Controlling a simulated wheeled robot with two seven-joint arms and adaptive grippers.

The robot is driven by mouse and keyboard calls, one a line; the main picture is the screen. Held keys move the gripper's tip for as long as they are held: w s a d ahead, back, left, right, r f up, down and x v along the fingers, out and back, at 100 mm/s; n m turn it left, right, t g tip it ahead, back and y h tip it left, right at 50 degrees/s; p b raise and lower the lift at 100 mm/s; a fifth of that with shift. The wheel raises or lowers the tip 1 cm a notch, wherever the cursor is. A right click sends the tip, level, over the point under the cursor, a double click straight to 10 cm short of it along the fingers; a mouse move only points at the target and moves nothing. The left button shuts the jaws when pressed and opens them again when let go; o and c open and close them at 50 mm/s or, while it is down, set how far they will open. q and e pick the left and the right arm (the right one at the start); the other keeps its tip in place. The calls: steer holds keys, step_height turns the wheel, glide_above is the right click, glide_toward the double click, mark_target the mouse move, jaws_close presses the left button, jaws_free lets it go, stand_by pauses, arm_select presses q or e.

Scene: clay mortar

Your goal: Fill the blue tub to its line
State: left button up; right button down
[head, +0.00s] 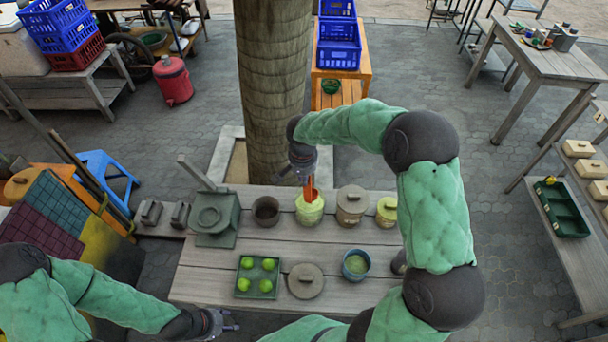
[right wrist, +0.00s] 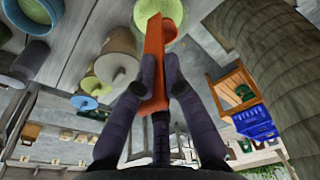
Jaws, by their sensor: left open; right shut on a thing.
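The blue tub (head: 356,264) stands near the table's front right, with pale green material inside; I cannot make out its line. It also shows at the upper left of the right wrist view (right wrist: 33,12). A yellow-green pot (head: 309,212) stands at the table's back middle. My right gripper (head: 306,178) is shut on an orange scoop (right wrist: 155,65), above that pot. The scoop's lower end reaches into the pot's mouth; its tip and load are hidden. My left gripper (head: 218,324) is open and empty, off the table's front left corner.
A dark pot (head: 266,211), a lidded brown pot (head: 352,201) and a lidded yellow pot (head: 387,208) line the back. A loose lid (head: 306,281) and a green tray (head: 246,286) of limes lie in front. A tree trunk (head: 270,90) rises behind the table.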

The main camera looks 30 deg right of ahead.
mark_target(304, 188)
steer(key=shift+f+b, duration=2.35)
steer(key=shift+f, duration=0.65)
steer(key=shift+r, duration=0.15)
steer(key=shift+r+p, duration=2.7)
steer(key=shift+r, duration=2.2)
